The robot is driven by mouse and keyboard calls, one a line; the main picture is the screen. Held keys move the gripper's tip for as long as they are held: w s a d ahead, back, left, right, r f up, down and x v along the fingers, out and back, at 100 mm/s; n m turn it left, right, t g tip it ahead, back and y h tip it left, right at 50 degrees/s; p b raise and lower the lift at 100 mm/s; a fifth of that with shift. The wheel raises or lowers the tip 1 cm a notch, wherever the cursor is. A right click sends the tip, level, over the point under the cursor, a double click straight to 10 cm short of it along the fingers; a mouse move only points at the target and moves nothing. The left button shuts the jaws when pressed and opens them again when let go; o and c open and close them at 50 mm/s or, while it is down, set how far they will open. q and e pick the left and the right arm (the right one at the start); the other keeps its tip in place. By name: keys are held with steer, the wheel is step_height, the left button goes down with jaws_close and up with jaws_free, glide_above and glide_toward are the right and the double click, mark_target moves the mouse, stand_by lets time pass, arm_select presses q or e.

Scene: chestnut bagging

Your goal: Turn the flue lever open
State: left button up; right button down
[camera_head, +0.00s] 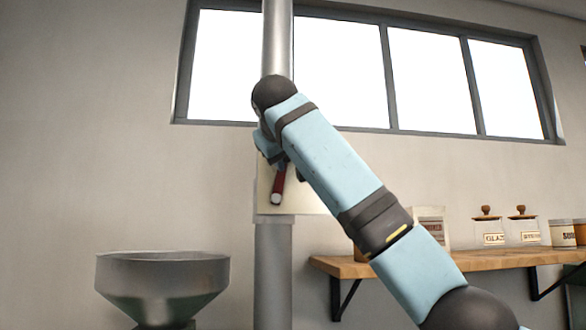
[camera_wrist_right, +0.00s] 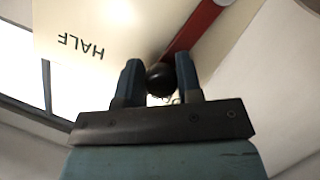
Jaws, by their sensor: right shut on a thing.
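The flue lever (camera_head: 278,184) is a red bar with a pale round lower end, set on a cream plate (camera_head: 304,200) on the grey flue pipe. The red bar also shows in the right wrist view (camera_wrist_right: 200,28), running up and right from a black ball knob (camera_wrist_right: 160,78). My right gripper (camera_head: 281,160) is at the lever's upper end, mostly hidden behind my forearm in the head view. In the right wrist view its two fingers (camera_wrist_right: 158,80) are shut on the knob from both sides. The word "HALF" on the plate appears upside down there. My left gripper is out of view.
The flue pipe (camera_head: 273,270) runs vertically past a wide window (camera_head: 430,80). A metal hopper (camera_head: 163,285) stands at lower left. A wooden shelf (camera_head: 470,257) at right holds jars and a bag.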

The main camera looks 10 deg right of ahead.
steer(key=shift+a+n, duration=0.3)
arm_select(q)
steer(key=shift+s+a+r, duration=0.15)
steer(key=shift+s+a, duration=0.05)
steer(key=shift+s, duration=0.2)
arm_select(e)
steer(key=shift+a+n+h, duration=0.4)
steer(key=shift+a+n, duration=0.1)
steer(key=shift+a, duration=0.1)
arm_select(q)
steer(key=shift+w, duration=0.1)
arm_select(e)
steer(key=c, duration=1.1)
jaws_free()
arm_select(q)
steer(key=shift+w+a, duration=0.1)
arm_select(e)
steer(key=shift+o, duration=1.4)
steer(key=shift+a, duration=0.15)
